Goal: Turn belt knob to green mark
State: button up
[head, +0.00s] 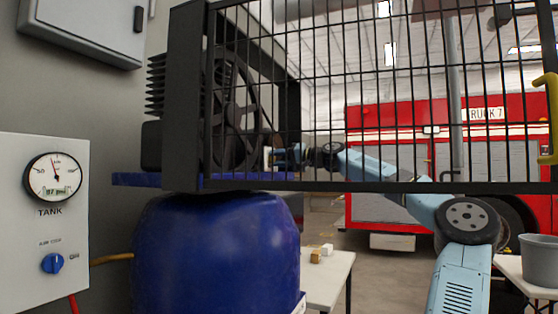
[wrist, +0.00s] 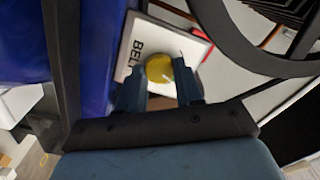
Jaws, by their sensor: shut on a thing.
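The belt knob (wrist: 159,68) is round and yellow, on a white panel (wrist: 139,40) with dark letters reading "BEL". In the wrist view my gripper (wrist: 160,84) has one finger on each side of the knob, shut on it. The fingers hide part of the knob and panel. I cannot make out a green mark clearly. In the head view my gripper (head: 288,157) is behind the black mesh guard, just right of the dark spoked wheel (head: 233,110). The knob cannot be made out there.
The black mesh guard (head: 340,184) stands between the head camera and my arm. The wheel's rim (wrist: 240,55) runs close on the right in the wrist view. A blue tank (head: 215,255) sits below. A gauge panel (head: 20,235) is at left, a grey bucket (head: 540,258) at right.

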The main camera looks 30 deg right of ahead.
jog(key=shift+d, duration=0.25)
jog(key=o, duration=0.7)
jog(key=shift+w, duration=0.1)
jog(key=o, duration=0.3)
jog(key=shift+a, duration=0.1)
jog(key=shift+o, duration=0.2)
jog(key=v, duration=1.3)
jog(key=shift+s+d, duration=0.25)
jog(key=shift+s, duration=0.05)
jog(key=shift+f, duration=0.1)
jog(key=shift+c, duration=0.2)
